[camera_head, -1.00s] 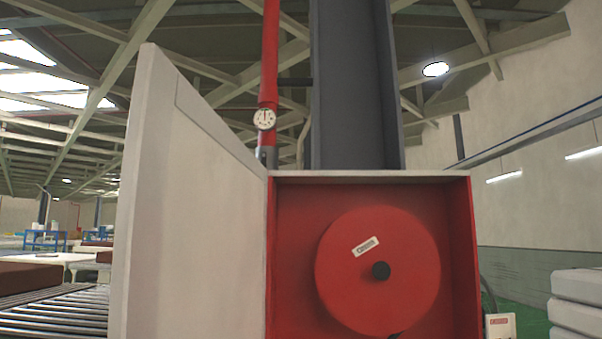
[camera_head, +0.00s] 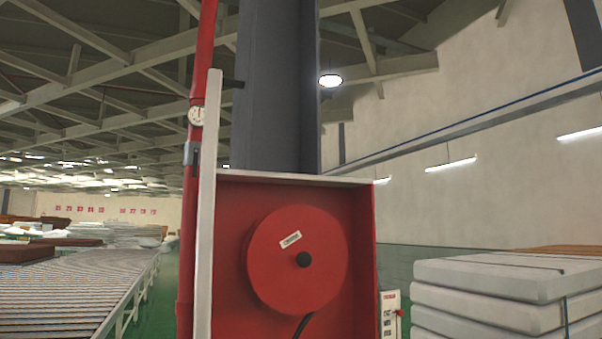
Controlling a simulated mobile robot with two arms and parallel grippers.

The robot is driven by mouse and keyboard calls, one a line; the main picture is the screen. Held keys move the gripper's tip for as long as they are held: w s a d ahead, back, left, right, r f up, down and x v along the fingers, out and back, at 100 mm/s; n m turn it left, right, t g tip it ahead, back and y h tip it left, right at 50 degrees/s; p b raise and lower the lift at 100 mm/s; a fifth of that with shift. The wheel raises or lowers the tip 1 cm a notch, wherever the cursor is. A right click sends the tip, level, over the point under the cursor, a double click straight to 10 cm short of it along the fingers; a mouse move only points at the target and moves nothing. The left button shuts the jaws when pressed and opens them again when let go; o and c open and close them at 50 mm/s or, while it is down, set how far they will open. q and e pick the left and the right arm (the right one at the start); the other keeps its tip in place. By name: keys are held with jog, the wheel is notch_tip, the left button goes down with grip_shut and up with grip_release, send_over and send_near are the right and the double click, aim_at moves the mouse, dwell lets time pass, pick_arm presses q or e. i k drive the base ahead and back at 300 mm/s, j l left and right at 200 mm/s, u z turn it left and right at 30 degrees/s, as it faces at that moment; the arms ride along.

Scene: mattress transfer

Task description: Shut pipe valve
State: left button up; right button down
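A vertical red pipe (camera_head: 187,235) runs up the left side of the dark column. A round white gauge (camera_head: 195,115) sits on it. Just below the gauge is a grey fitting with a dark handle (camera_head: 191,154), which looks like the valve; the handle's exact position is too small to tell. The white door (camera_head: 206,220) of the red hose cabinet stands open, seen nearly edge-on, just right of the pipe. Neither of my grippers is in view.
The red cabinet (camera_head: 362,250) holds a round red hose reel (camera_head: 270,262). A dark grey column (camera_head: 275,90) rises behind it. Stacked white mattresses (camera_head: 480,292) stand at the right. A roller conveyor (camera_head: 75,290) runs at the left, with green floor between it and the pipe.

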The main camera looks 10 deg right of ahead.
aim_at(194, 167)
jog(key=i+j+z, duration=0.15)
jog(key=j+z, duration=0.25)
jog(key=i+j+z, duration=0.15)
jog(key=j+z, duration=1.45)
jog(key=i+j, duration=0.1)
jog(key=j, duration=0.55)
jog(key=j+z, duration=0.15)
jog(key=j, duration=0.45)
jog(key=j+u, duration=0.15)
jog(key=u, duration=0.35)
jog(key=i+j+u, duration=0.1)
jog(key=u, duration=0.4)
jog(key=i+j+u, duration=0.1)
jog(key=u, duration=0.35)
jog(key=i+j+u, duration=0.1)
jog(key=u, duration=0.4)
jog(key=i+u, duration=0.15)
jog(key=u, duration=0.35)
